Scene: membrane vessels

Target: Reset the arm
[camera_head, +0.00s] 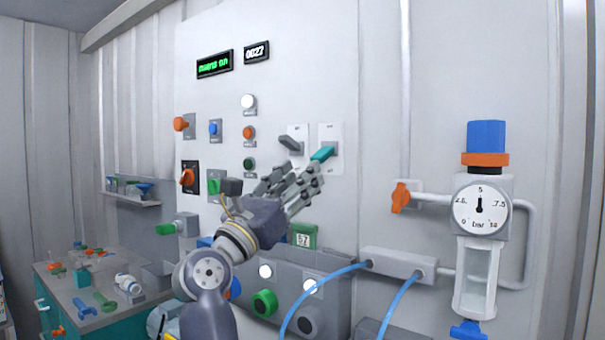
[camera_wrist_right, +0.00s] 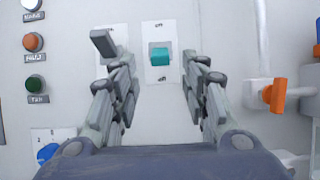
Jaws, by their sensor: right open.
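My right gripper (camera_head: 290,185) is raised in front of the wall panel, with its fingers pointing at two lever switches. In the right wrist view the right gripper (camera_wrist_right: 160,85) is open and empty, its fingers spread apart. The teal-handled switch (camera_wrist_right: 160,56) shows between the fingers. This teal switch (camera_head: 323,153) is just beyond the fingertips in the head view. The grey-handled switch (camera_head: 291,143) is to its left, and its lever (camera_wrist_right: 103,42) shows above the left finger. Whether the fingers touch either switch cannot be told. My left gripper is not in view.
A pressure gauge (camera_head: 480,210) with a blue cap and an orange valve handle (camera_head: 401,197) are at the right. Blue hoses (camera_head: 325,277) run below. A side bench (camera_head: 70,317) with small parts is at the lower left. Buttons and a green-lit display (camera_head: 214,64) cover the panel.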

